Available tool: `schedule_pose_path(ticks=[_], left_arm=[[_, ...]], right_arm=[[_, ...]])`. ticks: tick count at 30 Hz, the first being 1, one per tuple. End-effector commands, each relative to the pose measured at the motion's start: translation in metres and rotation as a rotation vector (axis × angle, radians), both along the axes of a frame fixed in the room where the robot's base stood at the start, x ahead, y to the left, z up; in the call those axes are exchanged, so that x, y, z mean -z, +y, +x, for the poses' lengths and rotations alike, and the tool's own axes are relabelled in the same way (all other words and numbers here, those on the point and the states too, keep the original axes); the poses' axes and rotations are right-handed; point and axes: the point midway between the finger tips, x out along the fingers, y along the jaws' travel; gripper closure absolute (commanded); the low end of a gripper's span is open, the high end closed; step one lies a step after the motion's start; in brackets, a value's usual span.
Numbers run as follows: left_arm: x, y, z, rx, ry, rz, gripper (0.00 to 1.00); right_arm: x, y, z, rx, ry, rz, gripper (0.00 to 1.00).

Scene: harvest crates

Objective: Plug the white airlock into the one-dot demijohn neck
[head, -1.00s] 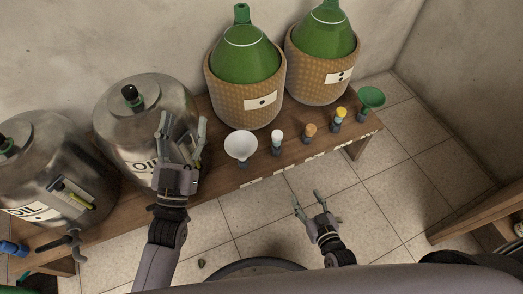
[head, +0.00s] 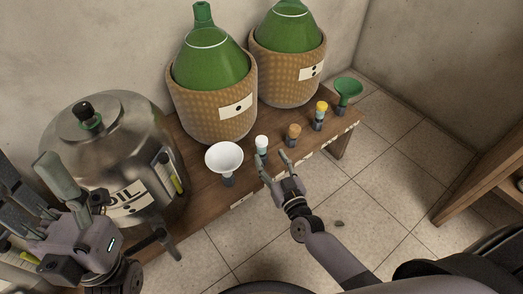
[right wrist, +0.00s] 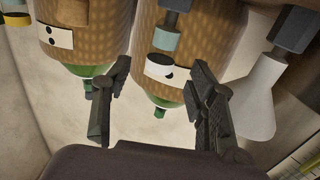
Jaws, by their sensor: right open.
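The white airlock (head: 262,143) stands upright at the front edge of the bench, between the white funnel and the orange-brown stopper. It also shows in the right wrist view (right wrist: 168,39), where the scene appears upside down. The one-dot demijohn (head: 210,66) sits in a wicker basket behind it, its green neck (head: 203,14) pointing up. My right gripper (head: 274,164) is open and empty, just in front of the airlock; its fingers (right wrist: 160,80) stand apart, with no contact visible. My left gripper (head: 38,190) is open and empty near the steel oil drum.
A white funnel (head: 224,158) stands left of the airlock. An orange-brown stopper (head: 293,131), a yellow-topped one (head: 320,112) and a green funnel (head: 347,88) stand to its right. The two-dot demijohn (head: 287,42) is behind. An oil drum (head: 112,150) is left.

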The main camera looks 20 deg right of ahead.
Motion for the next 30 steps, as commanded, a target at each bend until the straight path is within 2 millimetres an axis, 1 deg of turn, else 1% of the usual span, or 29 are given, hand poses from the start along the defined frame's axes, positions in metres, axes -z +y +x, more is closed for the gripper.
schedule_pose_path(ticks=[1, 8, 10, 15, 18, 21, 26, 30], left_arm=[[0.005, 0.0, 0.0, 0.0, 0.001, 0.0, 0.47], [0.01, 0.0, 0.001, 0.0, 0.001, 0.001, 0.47], [0.012, -0.001, 0.002, 0.0, -0.007, 0.003, 0.47], [0.002, -0.002, 0.006, -0.004, -0.057, 0.005, 0.47], [0.0, -0.002, 0.006, -0.005, -0.067, 0.006, 0.47], [-0.001, -0.002, 0.007, -0.004, -0.07, 0.007, 0.47], [-0.002, -0.002, 0.007, -0.004, -0.069, 0.007, 0.47], [-0.002, -0.002, 0.007, -0.004, -0.067, 0.007, 0.47]], right_arm=[[0.002, 0.0, 0.008, 0.001, -0.002, 0.0, 0.48], [0.001, 0.003, 0.024, 0.001, -0.001, 0.001, 0.48], [0.002, 0.004, 0.032, 0.001, -0.002, 0.002, 0.48], [0.002, 0.007, 0.058, 0.002, -0.001, 0.002, 0.48], [0.002, 0.008, 0.068, 0.001, 0.001, 0.001, 0.48], [0.001, 0.008, 0.071, 0.001, 0.002, 0.001, 0.48], [0.0, 0.008, 0.07, 0.001, 0.003, 0.0, 0.48], [0.0, 0.008, 0.07, 0.001, 0.002, 0.0, 0.56]])
